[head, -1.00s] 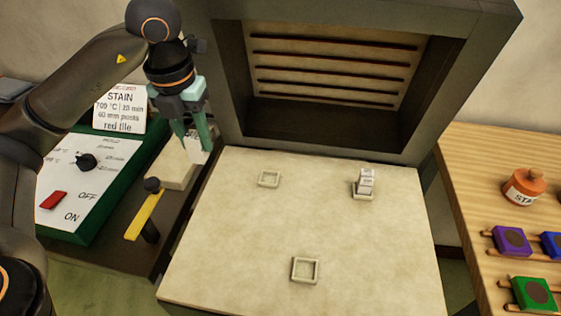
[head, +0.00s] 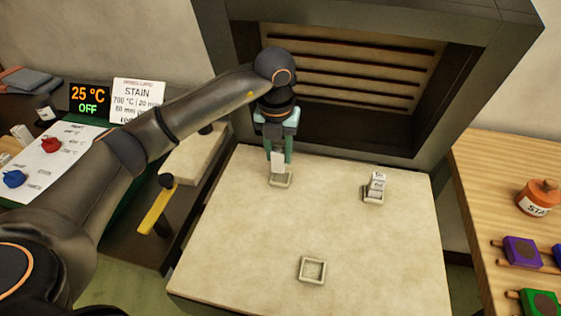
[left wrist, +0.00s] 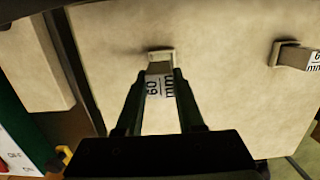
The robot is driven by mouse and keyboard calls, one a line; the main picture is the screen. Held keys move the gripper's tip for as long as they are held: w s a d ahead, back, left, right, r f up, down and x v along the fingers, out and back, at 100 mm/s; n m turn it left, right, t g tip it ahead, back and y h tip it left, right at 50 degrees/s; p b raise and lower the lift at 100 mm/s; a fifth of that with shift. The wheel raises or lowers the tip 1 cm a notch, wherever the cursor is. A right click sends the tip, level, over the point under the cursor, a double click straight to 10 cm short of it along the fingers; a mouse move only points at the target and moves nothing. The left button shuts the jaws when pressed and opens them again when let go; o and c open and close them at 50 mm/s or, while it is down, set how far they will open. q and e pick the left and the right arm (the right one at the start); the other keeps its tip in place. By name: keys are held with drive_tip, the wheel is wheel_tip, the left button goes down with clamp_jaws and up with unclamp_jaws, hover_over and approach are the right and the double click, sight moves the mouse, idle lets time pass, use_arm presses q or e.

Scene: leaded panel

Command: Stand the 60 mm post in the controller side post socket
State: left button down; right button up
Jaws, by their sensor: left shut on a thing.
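My left gripper (head: 278,160) is shut on a pale post (head: 278,163), above the left rear socket (head: 281,182) on the shelf, on the controller's side. In the left wrist view the post (left wrist: 160,82) shows a "60 mm" label between the fingers (left wrist: 158,90). Its far end meets the square socket rim (left wrist: 162,53); I cannot tell whether it is seated inside or just over it. The green-edged controller (head: 55,160) is at the left, partly hidden by my arm. My right gripper is not in view.
Another labelled post (head: 377,182) stands in the right rear socket (head: 373,198). The front socket (head: 312,270) is empty. The shelf (head: 240,250) is otherwise clear, before the open kiln (head: 350,85). A yellow-handled lever (head: 157,210) is at its left. A wooden table (head: 500,180) holds a jar and coloured blocks.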

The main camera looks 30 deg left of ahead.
sight(280, 163)
use_arm(q)
drive_tip(key=shift+w+d+f, duration=0.1)
drive_tip(key=shift+w+f, duration=0.1)
drive_tip(key=shift+f, duration=1.6)
drive_tip(key=shift+f, duration=0.15)
drive_tip(key=c, duration=0.5)
unclamp_jaws()
drive_tip(key=r, duration=0.4)
drive_tip(key=s+r, duration=0.1)
drive_tip(key=r, duration=0.7)
drive_tip(key=shift+s+d+r, duration=0.15)
drive_tip(key=shift+s+d, duration=0.05)
drive_tip(key=shift+s, duration=0.05)
